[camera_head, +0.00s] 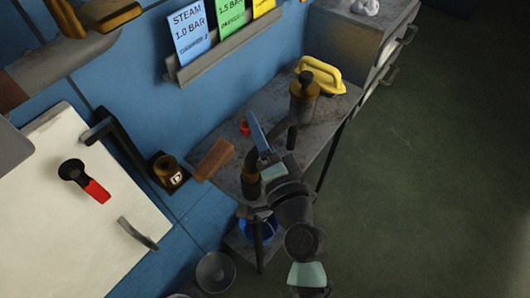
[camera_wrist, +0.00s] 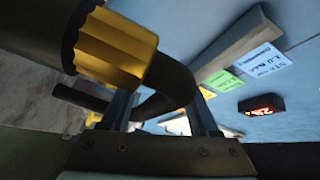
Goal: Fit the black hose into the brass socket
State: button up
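The black hose (camera_head: 251,158) rises from a brass-coloured collar on the bench and bends to the right. Its bend shows large in the wrist view (camera_wrist: 173,82), close to the ribbed brass collar (camera_wrist: 117,46). A thin black length (camera_wrist: 78,97) sticks out to the left beyond the fingers. My gripper (camera_head: 262,143) is at the hose bend above the bench. In the wrist view its two fingers (camera_wrist: 163,112) stand well apart, with the hose crossing at them; no clamping shows. A brass socket (camera_head: 168,165) on a dark plate with a white label sits at the blue wall.
A brown block (camera_head: 214,158) and a small red item (camera_head: 245,128) lie on the grey bench (camera_head: 325,122). A dark brass-topped canister (camera_head: 303,102) and a yellow-handled tool (camera_head: 322,74) stand at the back.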

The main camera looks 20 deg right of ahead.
grip_shut()
jog(key=shift+r, duration=0.1)
